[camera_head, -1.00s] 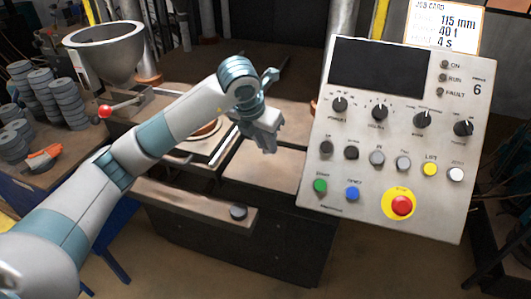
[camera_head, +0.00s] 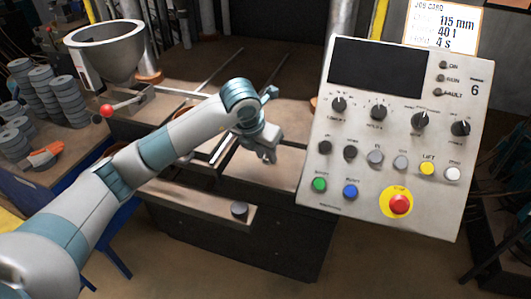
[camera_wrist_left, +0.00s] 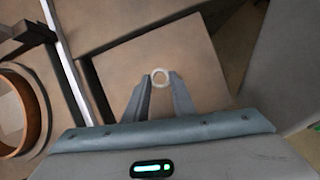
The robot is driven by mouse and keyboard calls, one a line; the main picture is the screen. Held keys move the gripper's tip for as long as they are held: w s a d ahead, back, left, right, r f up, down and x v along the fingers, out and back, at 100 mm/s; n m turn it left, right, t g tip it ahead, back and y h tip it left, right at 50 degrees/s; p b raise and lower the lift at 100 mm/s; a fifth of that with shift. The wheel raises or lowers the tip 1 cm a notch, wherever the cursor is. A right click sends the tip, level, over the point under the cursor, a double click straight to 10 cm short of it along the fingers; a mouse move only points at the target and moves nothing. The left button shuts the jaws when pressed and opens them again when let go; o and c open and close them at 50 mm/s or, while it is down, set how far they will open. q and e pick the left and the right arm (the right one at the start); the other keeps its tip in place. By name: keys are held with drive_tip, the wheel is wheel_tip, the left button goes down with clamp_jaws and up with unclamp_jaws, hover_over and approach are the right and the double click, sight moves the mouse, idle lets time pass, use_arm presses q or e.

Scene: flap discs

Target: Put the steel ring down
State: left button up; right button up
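The steel ring (camera_wrist_left: 160,77) is a small pale ring in the left wrist view. It sits between the two fingertips of my left gripper (camera_wrist_left: 160,80), which appear to touch it on both sides. Below it is a flat brown square surface (camera_wrist_left: 185,45); the height of the ring above it is hard to judge. In the head view my left gripper (camera_head: 262,153) points down over the brown worktop (camera_head: 275,172) to the left of the control panel. The ring is too small or hidden to make out there. My right gripper is not in view.
A control panel (camera_head: 395,130) with knobs and buttons stands close on the right. A grey hopper (camera_head: 106,52) and a red-knobbed lever (camera_head: 106,111) are at the left. Grey disc stacks (camera_head: 75,100) stand at far left. A round brown-lined opening (camera_wrist_left: 25,110) and metal rail (camera_wrist_left: 68,60) lie left.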

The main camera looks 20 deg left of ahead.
use_arm(q)
drive_tip(key=shift+o, duration=1.4)
drive_tip(key=shift+r, duration=0.1)
drive_tip(key=shift+r, duration=0.25)
drive_tip(key=b+v, duration=0.3)
drive_tip(key=v, duration=0.8)
drive_tip(key=shift+s+r+b, duration=0.15)
drive_tip(key=shift+r+b, duration=0.15)
